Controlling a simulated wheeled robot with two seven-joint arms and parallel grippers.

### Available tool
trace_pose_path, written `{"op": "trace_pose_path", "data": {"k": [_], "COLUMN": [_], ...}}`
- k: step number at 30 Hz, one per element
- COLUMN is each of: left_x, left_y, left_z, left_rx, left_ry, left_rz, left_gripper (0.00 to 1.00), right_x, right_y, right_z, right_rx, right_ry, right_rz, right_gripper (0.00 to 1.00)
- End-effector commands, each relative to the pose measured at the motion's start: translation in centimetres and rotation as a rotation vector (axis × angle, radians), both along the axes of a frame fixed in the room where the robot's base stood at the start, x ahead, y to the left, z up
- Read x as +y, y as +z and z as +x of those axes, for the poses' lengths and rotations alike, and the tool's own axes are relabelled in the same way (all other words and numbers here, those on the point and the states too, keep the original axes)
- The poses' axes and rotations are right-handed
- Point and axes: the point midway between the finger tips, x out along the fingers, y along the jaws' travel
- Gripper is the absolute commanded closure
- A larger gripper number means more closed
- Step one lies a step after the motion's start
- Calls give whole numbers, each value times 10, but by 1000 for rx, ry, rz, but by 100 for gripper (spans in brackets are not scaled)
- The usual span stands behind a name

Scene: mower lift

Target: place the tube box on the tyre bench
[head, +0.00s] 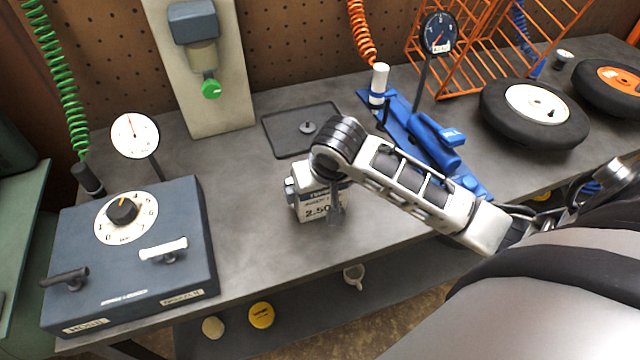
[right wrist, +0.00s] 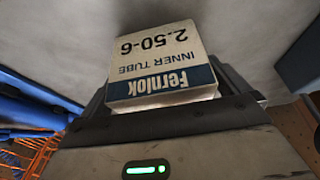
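The tube box (head: 317,207) is a small white carton with a dark blue band and "2.50" on its face. It is at the middle of the grey tyre bench (head: 255,225), near the front edge. My right gripper (head: 318,195) comes down over it, one finger in front of the box. In the right wrist view the box (right wrist: 160,65), lettered "Fernlok INNER TUBE 2.50-6", sits between the fingers, which look closed on its sides. I cannot tell whether its underside touches the bench. My left gripper is not in view.
A dark tray (head: 287,145) lies behind the box. A blue tool (head: 425,135) and a wheel (head: 533,112) are to the right. A control box (head: 130,260) with a dial stands at left. Bare benchtop lies left of the tube box. A shelf below holds a cup (head: 354,275).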

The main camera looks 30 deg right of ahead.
Motion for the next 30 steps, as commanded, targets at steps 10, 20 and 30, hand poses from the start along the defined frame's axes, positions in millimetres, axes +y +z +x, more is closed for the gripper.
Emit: {"op": "trace_pose_path", "data": {"k": [10,20,30], "left_x": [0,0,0], "left_y": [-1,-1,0], "left_z": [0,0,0], "left_rx": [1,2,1], "left_ry": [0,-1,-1], "left_rz": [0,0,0], "left_gripper": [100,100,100], "right_x": [1,8,11], "right_y": [13,77,114], "right_z": [-3,-28,-44], "right_rx": [-4,-8,-3], "right_ry": [1,3,1], "right_rz": [2,2,-1], "right_gripper": [0,0,0]}}
